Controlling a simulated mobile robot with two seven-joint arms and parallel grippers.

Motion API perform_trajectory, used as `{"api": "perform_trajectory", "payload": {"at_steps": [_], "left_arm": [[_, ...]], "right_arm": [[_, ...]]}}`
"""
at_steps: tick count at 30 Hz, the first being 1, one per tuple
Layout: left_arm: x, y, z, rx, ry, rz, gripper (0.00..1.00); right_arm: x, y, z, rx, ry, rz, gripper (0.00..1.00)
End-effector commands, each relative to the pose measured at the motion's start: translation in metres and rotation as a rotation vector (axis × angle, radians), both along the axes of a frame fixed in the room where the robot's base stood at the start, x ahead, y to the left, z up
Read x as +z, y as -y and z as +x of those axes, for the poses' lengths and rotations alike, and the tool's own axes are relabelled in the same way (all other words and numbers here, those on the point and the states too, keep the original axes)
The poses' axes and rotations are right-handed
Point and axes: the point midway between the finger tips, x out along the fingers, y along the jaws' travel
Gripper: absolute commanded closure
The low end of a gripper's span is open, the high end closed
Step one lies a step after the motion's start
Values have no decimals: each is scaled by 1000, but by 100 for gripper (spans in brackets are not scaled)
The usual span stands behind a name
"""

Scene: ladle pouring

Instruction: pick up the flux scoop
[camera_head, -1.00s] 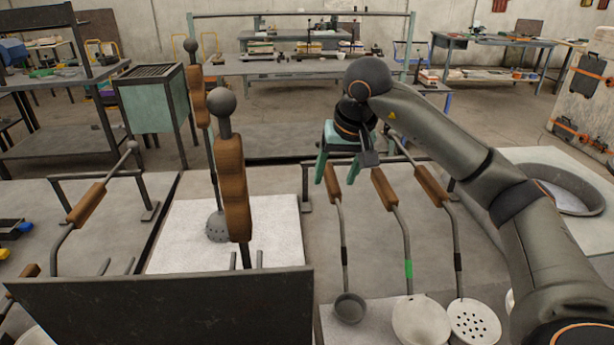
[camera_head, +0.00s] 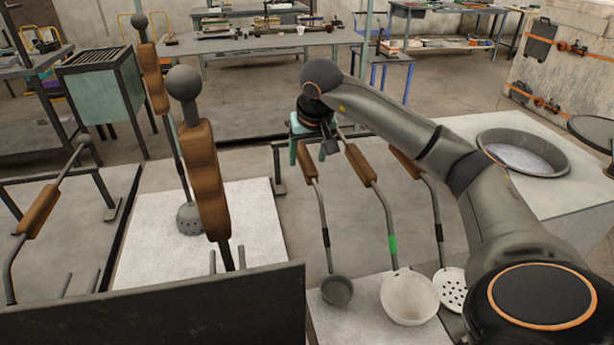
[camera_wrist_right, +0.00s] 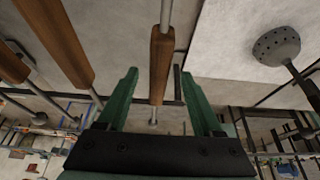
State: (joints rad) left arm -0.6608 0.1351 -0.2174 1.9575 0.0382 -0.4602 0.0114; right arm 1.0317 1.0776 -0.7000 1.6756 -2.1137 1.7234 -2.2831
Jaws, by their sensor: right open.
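Three long-handled tools with brown wooden grips lie side by side. The left one has a small dark bowl (camera_head: 337,290), the middle one a larger pale bowl (camera_head: 408,297) and a green band, the right one a perforated pale disc (camera_head: 453,290). I cannot tell for certain which is the flux scoop. My right gripper (camera_head: 308,152) is open at the upper end of the small-bowl tool's wooden grip (camera_head: 307,163). In the right wrist view its green fingers (camera_wrist_right: 160,100) stand either side of that grip (camera_wrist_right: 161,62), apart from it. My left gripper is not in view.
A dark panel (camera_head: 150,312) stands at the front left. Two upright wooden-handled tools rise behind it, one with a perforated cup (camera_head: 190,218). A round grey pan (camera_head: 522,152) sits at the right. The middle tool's grip (camera_head: 360,164) is close beside my gripper.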

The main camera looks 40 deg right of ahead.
Motion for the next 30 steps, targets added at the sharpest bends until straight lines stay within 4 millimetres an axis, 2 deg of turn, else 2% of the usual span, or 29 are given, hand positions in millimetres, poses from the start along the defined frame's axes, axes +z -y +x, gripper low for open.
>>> {"api": "perform_trajectory", "payload": {"at_steps": [1,6,14,30], "left_arm": [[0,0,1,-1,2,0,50],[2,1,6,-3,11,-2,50],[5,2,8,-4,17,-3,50],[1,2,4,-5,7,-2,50]], "right_arm": [[-10,2,2,-2,-5,3,32],[-28,6,9,0,-2,2,32],[-31,7,10,1,-1,1,32],[-31,7,10,0,0,1,91]]}}
